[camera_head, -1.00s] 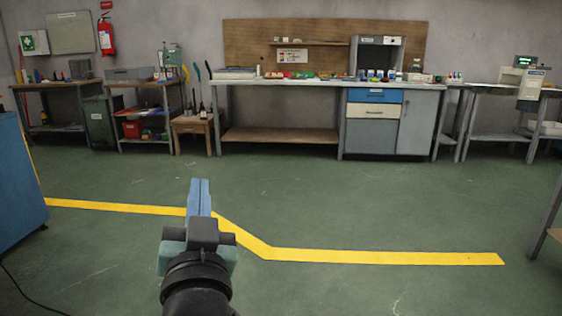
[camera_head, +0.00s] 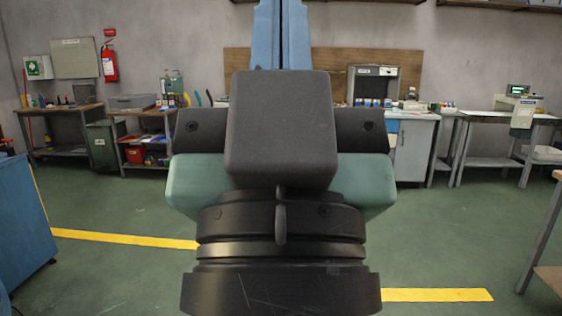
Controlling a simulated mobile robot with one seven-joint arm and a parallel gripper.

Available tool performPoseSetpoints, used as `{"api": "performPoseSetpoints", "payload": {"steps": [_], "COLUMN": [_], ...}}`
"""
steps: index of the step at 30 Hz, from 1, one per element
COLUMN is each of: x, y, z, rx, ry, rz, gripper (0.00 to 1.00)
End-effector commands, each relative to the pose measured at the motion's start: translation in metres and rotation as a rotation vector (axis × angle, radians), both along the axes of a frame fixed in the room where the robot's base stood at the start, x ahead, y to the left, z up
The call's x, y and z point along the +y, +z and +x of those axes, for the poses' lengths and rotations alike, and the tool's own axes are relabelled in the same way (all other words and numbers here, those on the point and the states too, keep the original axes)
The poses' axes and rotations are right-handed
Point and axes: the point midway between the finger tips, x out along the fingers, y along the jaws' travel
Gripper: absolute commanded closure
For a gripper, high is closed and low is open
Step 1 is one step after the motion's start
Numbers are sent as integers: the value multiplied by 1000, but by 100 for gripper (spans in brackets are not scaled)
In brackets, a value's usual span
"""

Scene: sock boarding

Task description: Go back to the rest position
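My gripper (camera_head: 281,35) is large in the middle of the head view, pointing up. Its two blue fingers lie side by side with only a thin dark line between them, so it looks shut. The dark gripper body and wrist hide the middle of the workbench behind.
A long workbench (camera_head: 411,116) with drawers stands at the back wall. Side tables (camera_head: 66,111) are at the left, another table (camera_head: 485,117) at the right. A blue cabinet (camera_head: 22,225) is at the near left. Green floor (camera_head: 120,205) with a yellow line is open between.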

Motion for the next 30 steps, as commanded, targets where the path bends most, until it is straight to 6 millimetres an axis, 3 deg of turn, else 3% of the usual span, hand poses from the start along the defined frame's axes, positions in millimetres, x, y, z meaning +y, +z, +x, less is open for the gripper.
{"api": "performPoseSetpoints", "payload": {"steps": [1,15,21,30], "x": [0,1,1,1], "y": [33,172,202,205], "z": [0,0,1,0], "rx": [1,1,1,1], "ry": [1,2,3,3], "rz": [1,1,0,0], "gripper": [100,100,100,100]}}
